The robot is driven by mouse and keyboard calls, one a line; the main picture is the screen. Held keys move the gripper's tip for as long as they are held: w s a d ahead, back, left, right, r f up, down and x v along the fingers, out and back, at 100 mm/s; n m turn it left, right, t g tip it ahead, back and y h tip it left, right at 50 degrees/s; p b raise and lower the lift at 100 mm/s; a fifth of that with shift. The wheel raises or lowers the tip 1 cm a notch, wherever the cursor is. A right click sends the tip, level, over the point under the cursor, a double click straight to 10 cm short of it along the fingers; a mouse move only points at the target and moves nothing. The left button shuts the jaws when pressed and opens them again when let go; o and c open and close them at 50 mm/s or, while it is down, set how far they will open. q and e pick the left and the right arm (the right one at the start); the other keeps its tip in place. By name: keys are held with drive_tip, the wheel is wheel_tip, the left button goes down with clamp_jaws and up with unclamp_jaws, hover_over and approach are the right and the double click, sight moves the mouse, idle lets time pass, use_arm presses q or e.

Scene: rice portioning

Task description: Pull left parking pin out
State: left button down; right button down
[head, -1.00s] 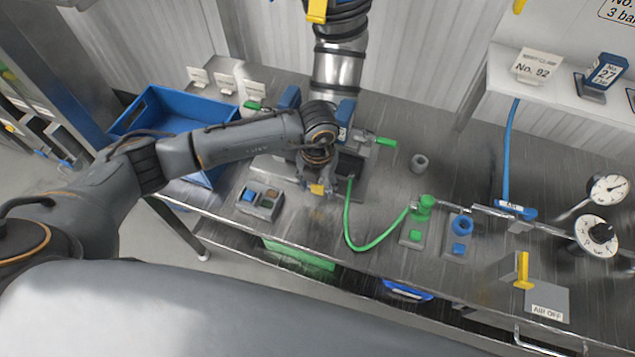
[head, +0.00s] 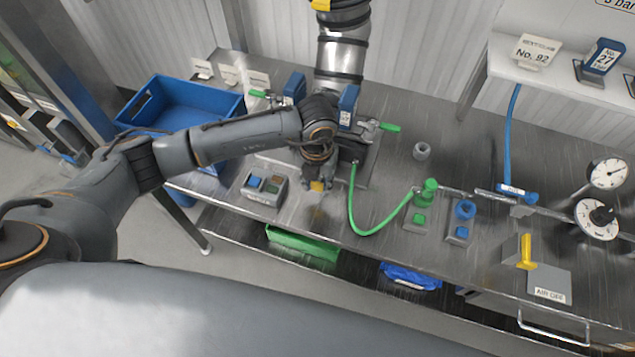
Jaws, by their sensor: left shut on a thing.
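My left gripper (head: 317,183) is at the front of the dark machine base in the middle of the steel table, pointing down beneath my arm's wrist. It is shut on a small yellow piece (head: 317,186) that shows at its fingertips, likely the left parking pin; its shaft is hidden. The machine has a steel column (head: 340,58), two blue blocks, a green handle on its left (head: 258,94) and a green handle on its right (head: 389,127). My wrist covers most of the machine's front. My right gripper is not in view.
A control box (head: 265,188) stands left of the gripper. A green hose (head: 362,232) loops right to a green fitting (head: 428,188). A blue crate (head: 165,95) is behind my left arm. A yellow lever (head: 526,252) and gauges are at right. Bare table lies in front of the hose.

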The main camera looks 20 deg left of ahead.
use_arm(q)
drive_tip(key=shift+s, duration=0.45)
drive_tip(key=c, duration=1.4)
unclamp_jaws()
drive_tip(key=shift+w+f, duration=0.1)
drive_tip(key=shift+w, duration=0.1)
drive_tip(key=o, duration=0.4)
drive_tip(key=shift+o, duration=0.2)
drive_tip(key=shift+w, duration=0.1)
drive_tip(key=shift+r, duration=0.45)
wheel_tip(320, 180, up, 11)
drive_tip(key=shift+r, duration=0.15)
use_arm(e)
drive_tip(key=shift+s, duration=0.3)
